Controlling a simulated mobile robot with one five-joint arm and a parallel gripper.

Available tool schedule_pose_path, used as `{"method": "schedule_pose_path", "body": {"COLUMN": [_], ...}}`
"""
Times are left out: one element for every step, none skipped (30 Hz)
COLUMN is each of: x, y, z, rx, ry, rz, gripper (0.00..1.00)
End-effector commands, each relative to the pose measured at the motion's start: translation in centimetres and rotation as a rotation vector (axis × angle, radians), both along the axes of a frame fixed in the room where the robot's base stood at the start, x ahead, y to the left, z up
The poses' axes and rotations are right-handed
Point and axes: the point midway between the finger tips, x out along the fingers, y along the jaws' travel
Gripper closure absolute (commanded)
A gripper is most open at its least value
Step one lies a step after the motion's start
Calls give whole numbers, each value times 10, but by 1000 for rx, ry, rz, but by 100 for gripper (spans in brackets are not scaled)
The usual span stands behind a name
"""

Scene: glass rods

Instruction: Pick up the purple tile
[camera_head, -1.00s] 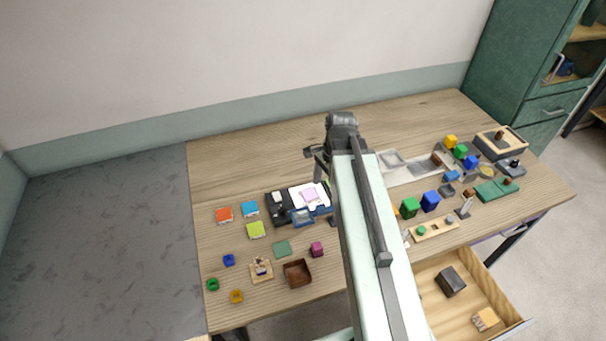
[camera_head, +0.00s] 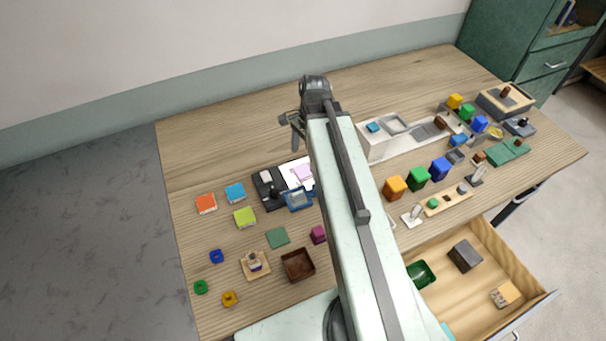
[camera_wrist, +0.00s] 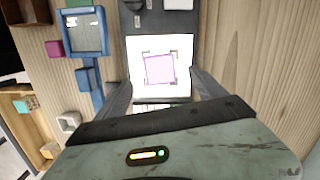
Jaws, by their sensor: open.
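The purple tile (camera_head: 303,173), a flat pinkish-lilac square, lies on a white panel beside a black device. In the wrist view the tile (camera_wrist: 158,70) lies slightly turned inside dark corner marks on the bright white panel (camera_wrist: 180,46). My gripper (camera_head: 296,130) is over the table behind the tile in the head view. In the wrist view its fingers (camera_wrist: 162,80) are apart, one on each side of the white panel, with the tile in the gap between them. Nothing is held. In the head view my arm hides ground just right of the panel.
A blue-framed device (camera_head: 298,199) stands close in front of the panel. A magenta cube (camera_head: 318,234), green tile (camera_head: 278,238) and brown box (camera_head: 298,265) lie nearer. Orange, blue and lime tiles lie left. An open drawer (camera_head: 480,270) juts out at right. The back left tabletop is clear.

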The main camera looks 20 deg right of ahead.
Motion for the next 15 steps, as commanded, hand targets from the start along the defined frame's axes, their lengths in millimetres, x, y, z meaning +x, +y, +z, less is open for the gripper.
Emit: {"method": "schedule_pose_path", "body": {"x": [0,0,0,0,0,0,0,0,0,0,0,0,0,0,-1], "y": [1,1,2,2,2,2,2,2,2,2,2,1,1,1,1], "z": [-13,-15,-15,-14,-13,-14,-16,-19,-24,-28,-34,-41,-47,-52,-59], "rx": [0,0,0,0,0,0,0,0,0,0,0,0,0,0,0], "ry": [0,0,0,0,0,0,0,0,0,0,0,0,0,0,0], "rz": [1,1,1,2,2,2,3,3,3,3,3,3,3,3,4], "gripper": [20,20,20,20,20,20,20,20,20,20,20,20,20,20,20]}}
